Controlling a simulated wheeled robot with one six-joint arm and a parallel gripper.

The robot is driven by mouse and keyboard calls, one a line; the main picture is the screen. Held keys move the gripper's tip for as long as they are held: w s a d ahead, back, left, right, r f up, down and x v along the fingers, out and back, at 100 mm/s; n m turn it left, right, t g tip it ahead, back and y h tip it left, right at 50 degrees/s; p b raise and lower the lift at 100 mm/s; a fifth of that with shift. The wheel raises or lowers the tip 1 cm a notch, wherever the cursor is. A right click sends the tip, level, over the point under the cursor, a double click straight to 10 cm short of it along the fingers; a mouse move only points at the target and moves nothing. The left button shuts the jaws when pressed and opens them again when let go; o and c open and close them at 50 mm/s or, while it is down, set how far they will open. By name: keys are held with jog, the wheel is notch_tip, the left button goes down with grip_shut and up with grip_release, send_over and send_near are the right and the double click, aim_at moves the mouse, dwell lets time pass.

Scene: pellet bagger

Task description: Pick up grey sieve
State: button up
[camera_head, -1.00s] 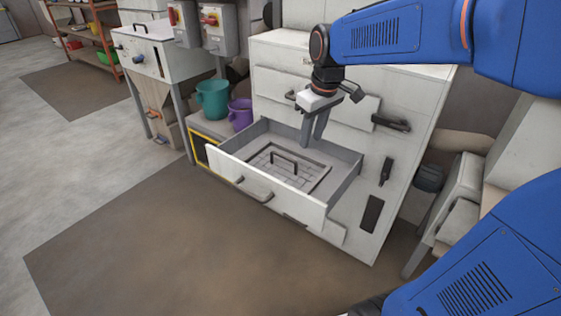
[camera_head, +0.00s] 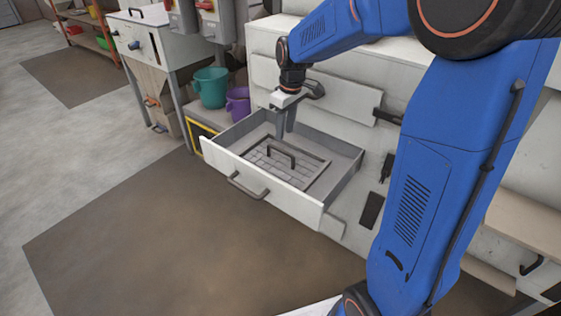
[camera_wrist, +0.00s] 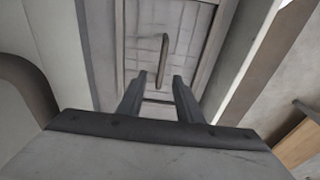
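The grey sieve (camera_head: 290,168) lies flat inside the open drawer (camera_head: 263,194). It is a rectangular framed mesh with a dark arched handle (camera_head: 282,152) standing up from it. My gripper (camera_head: 285,137) points down over the back part of the drawer, behind the handle in the head view.
The drawer's walls surround the sieve, and its front carries a pull handle (camera_head: 247,187). The white machine cabinet (camera_head: 350,135) stands close behind. A teal bucket (camera_head: 210,88) and a purple bucket (camera_head: 238,103) stand to the left. The brown floor mat (camera_head: 150,230) is clear.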

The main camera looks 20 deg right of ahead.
aim_at(281, 150)
jog(key=f, duration=0.5)
jog(key=shift+w+a, duration=0.2)
jog(key=shift+w, duration=0.05)
jog(key=shift+w+a+f, duration=0.15)
jog(key=shift+a+f, duration=0.05)
jog(key=shift+f, duration=1.1)
jog(key=shift+w+a+f, duration=0.1)
jog(key=shift+a+f, duration=0.1)
jog(key=shift+f, duration=1.1)
grip_shut()
